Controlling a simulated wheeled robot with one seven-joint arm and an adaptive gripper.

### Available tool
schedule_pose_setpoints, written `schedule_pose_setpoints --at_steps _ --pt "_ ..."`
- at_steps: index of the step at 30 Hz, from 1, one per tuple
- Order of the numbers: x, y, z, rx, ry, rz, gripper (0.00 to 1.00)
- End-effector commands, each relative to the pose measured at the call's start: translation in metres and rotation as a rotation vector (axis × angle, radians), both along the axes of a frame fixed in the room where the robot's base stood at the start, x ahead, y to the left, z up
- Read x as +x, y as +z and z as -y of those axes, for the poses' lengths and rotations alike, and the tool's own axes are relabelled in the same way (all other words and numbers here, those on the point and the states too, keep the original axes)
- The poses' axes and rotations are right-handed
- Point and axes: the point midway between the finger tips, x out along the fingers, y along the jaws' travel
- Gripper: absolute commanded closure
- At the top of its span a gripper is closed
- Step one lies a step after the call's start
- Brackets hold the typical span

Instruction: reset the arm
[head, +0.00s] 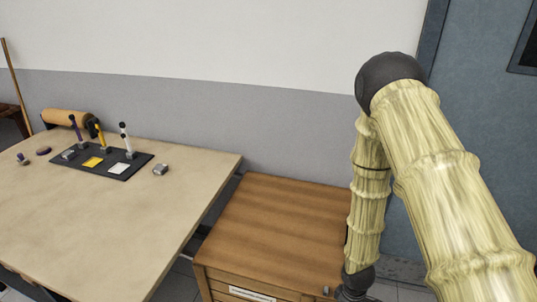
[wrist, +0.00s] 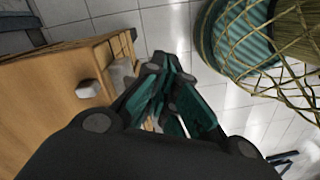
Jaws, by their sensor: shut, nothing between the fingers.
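My arm (head: 440,180) stands at the right of the head view, bent at a dark elbow joint, with the forearm hanging down beside the wooden cabinet (head: 285,215). The fingers are cut off by the bottom edge there. In the wrist view my gripper (wrist: 160,72) shows black and teal fingers closed together, with nothing held.
A beige table (head: 130,215) stands at the left, with a black tray (head: 75,168) holding upright tools and a brown roll (head: 66,117) behind. A grey-blue door (head: 475,130) is behind my arm. The wrist view shows a wire-mesh basket (wrist: 285,45) at upper right above tiled floor.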

Motion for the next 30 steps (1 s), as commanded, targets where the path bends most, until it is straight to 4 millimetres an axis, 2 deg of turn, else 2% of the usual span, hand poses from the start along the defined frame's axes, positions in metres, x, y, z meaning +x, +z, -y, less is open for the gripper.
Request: schedule_pose_setpoints --at_steps 1,6,9,13,18,30 --pt "-0.021 -0.018 -0.005 0.019 -0.073 -0.006 1.00" --pt "-0.093 -0.056 -0.019 0.054 -0.401 0.013 1.00" --pt "-0.133 -0.069 -0.021 0.048 -0.590 0.031 1.00" --pt "-0.169 -0.076 -0.018 0.024 -0.770 0.059 1.00" --pt "-0.191 -0.076 -0.011 -0.001 -0.879 0.084 1.00" --pt "-0.192 -0.076 -0.011 -0.004 -0.892 0.089 1.00"
